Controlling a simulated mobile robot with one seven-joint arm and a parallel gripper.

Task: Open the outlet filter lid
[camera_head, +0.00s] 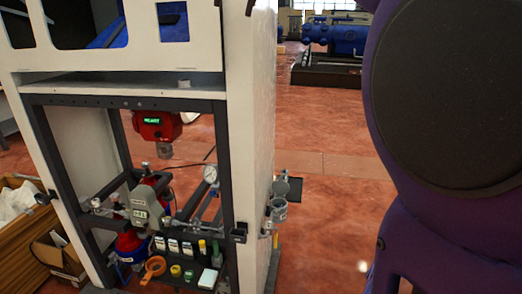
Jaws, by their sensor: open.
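A small grey cylindrical fitting (278,209) is mounted on the outer right side of the white cabinet (252,130). It looks like the outlet filter, but it is too small to be sure. A dark flat plate (290,188) shows just above and behind it. I cannot tell whether this plate is the lid, or whether the lid is open or shut. My gripper is not in view. A large purple link of my arm with a dark round cover fills the right side, well apart from the fitting.
The cabinet's open frame holds a red unit with a green display (155,125), a pressure gauge (210,174), a grey device (146,208) and a shelf of small bottles. Cardboard boxes (57,254) stand at left. Blue machinery (345,38) is far back. Red floor (325,130) right of the cabinet is clear.

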